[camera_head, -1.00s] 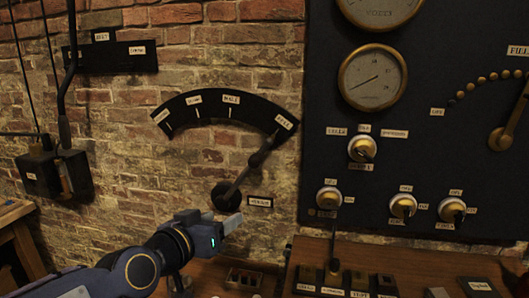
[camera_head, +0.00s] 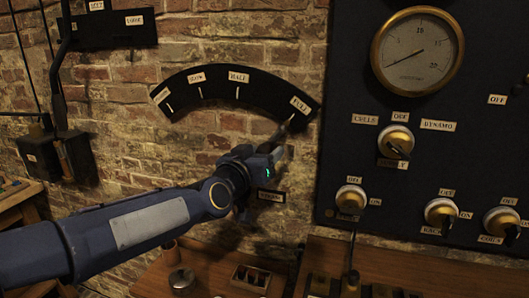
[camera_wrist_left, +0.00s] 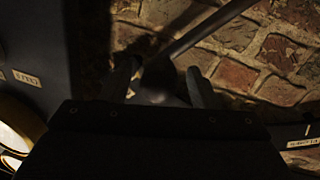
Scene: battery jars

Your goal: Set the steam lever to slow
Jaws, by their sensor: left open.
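The steam lever's black arc plate (camera_head: 225,80) is on the brick wall, with white labels reading SLOW, HALF and FULL. The lever (camera_head: 291,122) points at the FULL end on the right; its lower part is hidden behind my left gripper. My left gripper (camera_head: 282,155) is open, beside the lever and just below the FULL label. In the left wrist view the lever's rod (camera_wrist_left: 205,30) runs diagonally, and its dark rounded end lies between my two open fingers (camera_wrist_left: 160,85). I cannot tell whether they touch it. My right gripper is not in view.
A dark panel (camera_head: 340,240) with a brass gauge (camera_head: 417,52) and several knobs stands close on the right. A wooden bench (camera_head: 215,270) with a small slotted box (camera_head: 251,279) lies below. Another wall lever (camera_head: 57,75) is at the left. Brick wall left of my gripper is clear.

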